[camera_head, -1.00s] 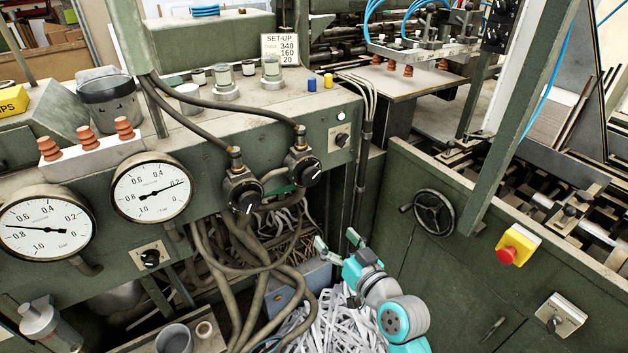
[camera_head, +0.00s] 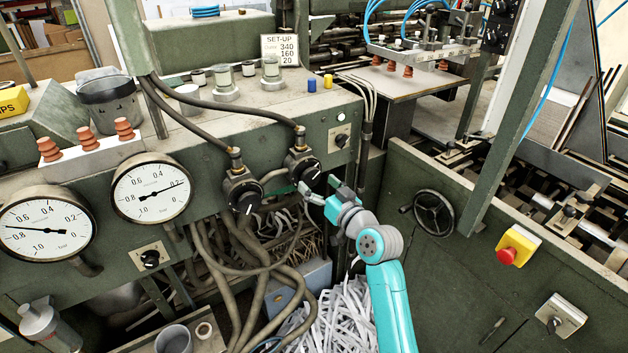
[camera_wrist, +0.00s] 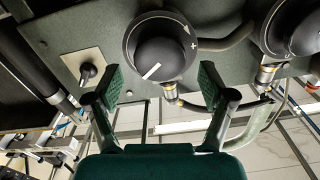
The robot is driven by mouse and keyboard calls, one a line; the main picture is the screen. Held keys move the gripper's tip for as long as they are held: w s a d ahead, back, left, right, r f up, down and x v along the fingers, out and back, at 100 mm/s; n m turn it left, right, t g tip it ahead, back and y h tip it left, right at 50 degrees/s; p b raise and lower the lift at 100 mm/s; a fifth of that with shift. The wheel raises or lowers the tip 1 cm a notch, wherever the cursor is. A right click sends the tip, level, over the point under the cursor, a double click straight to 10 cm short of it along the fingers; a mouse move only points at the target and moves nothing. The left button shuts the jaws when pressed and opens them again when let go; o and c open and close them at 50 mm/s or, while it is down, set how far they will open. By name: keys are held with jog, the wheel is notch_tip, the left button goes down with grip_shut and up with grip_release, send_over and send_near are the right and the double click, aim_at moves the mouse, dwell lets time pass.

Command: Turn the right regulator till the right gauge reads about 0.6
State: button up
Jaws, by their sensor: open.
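The right regulator (camera_head: 303,170) is a black round knob on the green panel front, with a hose fitting above it. In the wrist view its knob (camera_wrist: 162,57) has a white pointer line toward the lower left and a plus mark at right. My gripper (camera_head: 318,187) is open, just below and right of the knob in the head view. In the wrist view the fingertips (camera_wrist: 160,82) are spread to either side of the knob's lower edge, apparently not touching it. The right gauge (camera_head: 152,205) is a white dial with its needle near 0.2.
The left regulator (camera_head: 243,191) sits close by on the left; it also shows in the wrist view (camera_wrist: 296,28). A switch plate (camera_head: 340,137) is right of the right regulator. The left gauge (camera_head: 45,240) reads roughly 0.7. Hoses (camera_head: 230,255) hang below the regulators.

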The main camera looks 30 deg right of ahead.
aim_at(310, 177)
jog(key=shift+w, duration=1.25)
jog(key=c, duration=1.2)
jog(key=shift+o, duration=0.2)
